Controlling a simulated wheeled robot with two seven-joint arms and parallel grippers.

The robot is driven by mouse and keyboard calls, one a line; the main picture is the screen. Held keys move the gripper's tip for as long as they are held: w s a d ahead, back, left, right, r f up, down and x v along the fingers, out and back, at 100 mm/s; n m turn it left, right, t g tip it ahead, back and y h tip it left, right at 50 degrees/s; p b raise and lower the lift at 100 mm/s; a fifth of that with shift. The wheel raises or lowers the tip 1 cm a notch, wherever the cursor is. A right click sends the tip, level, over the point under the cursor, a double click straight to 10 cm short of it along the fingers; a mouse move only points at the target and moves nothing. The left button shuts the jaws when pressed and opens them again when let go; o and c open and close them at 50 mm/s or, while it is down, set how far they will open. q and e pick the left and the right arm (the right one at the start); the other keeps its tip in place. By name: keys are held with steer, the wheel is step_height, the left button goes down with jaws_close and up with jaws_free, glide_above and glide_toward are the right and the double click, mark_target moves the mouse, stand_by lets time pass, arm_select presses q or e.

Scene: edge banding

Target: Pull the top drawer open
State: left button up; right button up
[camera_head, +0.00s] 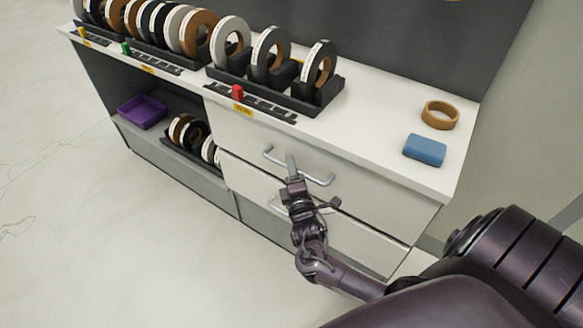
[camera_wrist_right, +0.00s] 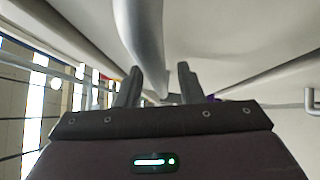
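The top drawer (camera_head: 370,188) is a white front under the cabinet's right half, and it looks shut. Its silver bar handle (camera_head: 318,180) runs across the middle of that front. In the right wrist view the handle (camera_wrist_right: 143,35) runs down toward the space between the two dark fingers (camera_wrist_right: 160,86). The fingers stand apart with a gap around the bar; contact is not clear. My left gripper is not in view.
A second drawer with its own handle (camera_head: 274,203) lies just below, partly behind my right gripper. The floor (camera_head: 120,240) in front is clear.

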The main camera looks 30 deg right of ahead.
steer(key=shift+c, duration=0.2)
jaws_close()
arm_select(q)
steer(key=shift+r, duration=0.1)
arm_select(e)
steer(key=shift+a, duration=0.1)
